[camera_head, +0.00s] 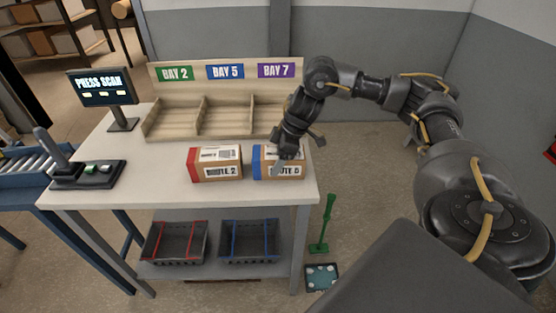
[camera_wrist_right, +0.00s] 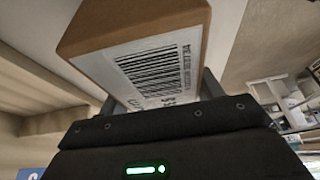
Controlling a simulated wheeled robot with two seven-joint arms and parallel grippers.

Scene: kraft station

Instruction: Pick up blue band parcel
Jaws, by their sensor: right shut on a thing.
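The blue band parcel (camera_head: 263,170) is a brown box with a blue end and a white label. It is at the right end of the white table, and I cannot tell whether its underside touches the tabletop. My right gripper (camera_head: 283,160) is over it from above, shut on it, and covers part of its top and front. In the right wrist view the brown parcel (camera_wrist_right: 90,35) with its barcode label sits between the fingers of my right gripper (camera_wrist_right: 158,98). My left gripper is not in view.
A red band parcel (camera_head: 215,170) stands just left on the table (camera_head: 130,170). Behind is a wooden sorting rack (camera_head: 170,122) with three labelled bays. A screen (camera_head: 102,87) and a lever panel (camera_head: 88,174) are at left. Red and blue-edged crates sit on the lower shelf (camera_head: 215,267).

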